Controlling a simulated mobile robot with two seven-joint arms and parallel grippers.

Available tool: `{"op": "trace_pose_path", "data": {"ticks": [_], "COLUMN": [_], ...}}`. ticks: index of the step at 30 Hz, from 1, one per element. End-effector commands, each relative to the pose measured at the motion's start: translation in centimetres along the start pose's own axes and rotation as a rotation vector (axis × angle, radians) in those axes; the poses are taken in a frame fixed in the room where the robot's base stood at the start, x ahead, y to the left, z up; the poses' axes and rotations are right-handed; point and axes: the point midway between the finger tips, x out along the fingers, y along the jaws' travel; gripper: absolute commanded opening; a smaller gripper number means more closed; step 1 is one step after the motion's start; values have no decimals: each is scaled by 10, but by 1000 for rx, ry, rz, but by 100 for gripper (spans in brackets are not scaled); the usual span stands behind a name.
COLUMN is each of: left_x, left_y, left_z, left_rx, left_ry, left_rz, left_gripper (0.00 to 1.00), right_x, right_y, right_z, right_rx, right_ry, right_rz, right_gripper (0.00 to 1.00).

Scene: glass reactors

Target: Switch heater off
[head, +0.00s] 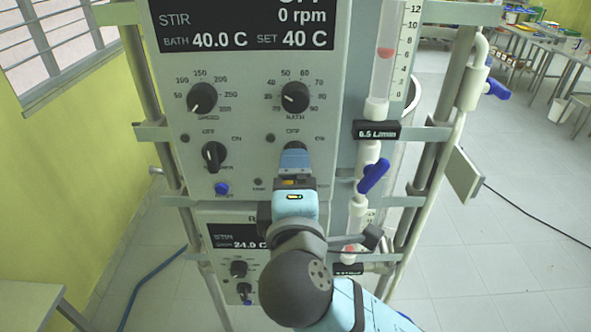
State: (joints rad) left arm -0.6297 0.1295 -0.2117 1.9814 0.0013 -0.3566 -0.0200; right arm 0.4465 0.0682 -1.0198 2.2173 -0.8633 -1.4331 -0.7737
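The grey control panel (245,120) faces me. Its display (240,27) reads STIR 0 rpm, BATH 40.0 C, SET 40 C; the top line is cut off. My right gripper (294,157), on an arm rising from the lower right, is at the switch position under the right-hand OFF and ON labels, below the bath dial (295,97). The gripper hides the knob there, so its pointer cannot be read. Whether the fingers are closed on it is not visible. A small dark lamp (270,138) sits left of the OFF label. My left gripper is out of view.
Left of the gripper are the speed dial (203,97), another black switch knob (214,157) and a blue button (222,188). A flowmeter tube (391,50) and blue valve handle (373,176) stand close on the right. A second panel (228,252) is below, partly behind my arm.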

Motion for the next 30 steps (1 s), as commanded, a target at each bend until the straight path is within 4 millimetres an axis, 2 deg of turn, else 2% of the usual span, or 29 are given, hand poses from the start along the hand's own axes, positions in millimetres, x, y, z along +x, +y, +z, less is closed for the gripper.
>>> {"op": "trace_pose_path", "data": {"ticks": [1,6,12,18,30], "left_x": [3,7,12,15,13], "left_y": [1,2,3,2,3], "left_z": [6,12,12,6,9], "left_rx": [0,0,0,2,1], "left_ry": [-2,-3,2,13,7], "left_rz": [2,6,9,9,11], "left_gripper": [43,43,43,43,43], "right_x": [-13,-50,-77,-85,-85], "right_y": [-4,-3,-1,0,0], "right_z": [-1,0,0,0,0], "right_rx": [5,4,1,0,0], "right_ry": [4,2,1,-1,-1], "right_rz": [-1,-1,0,0,0], "right_gripper": [81,81,81,81,81]}}
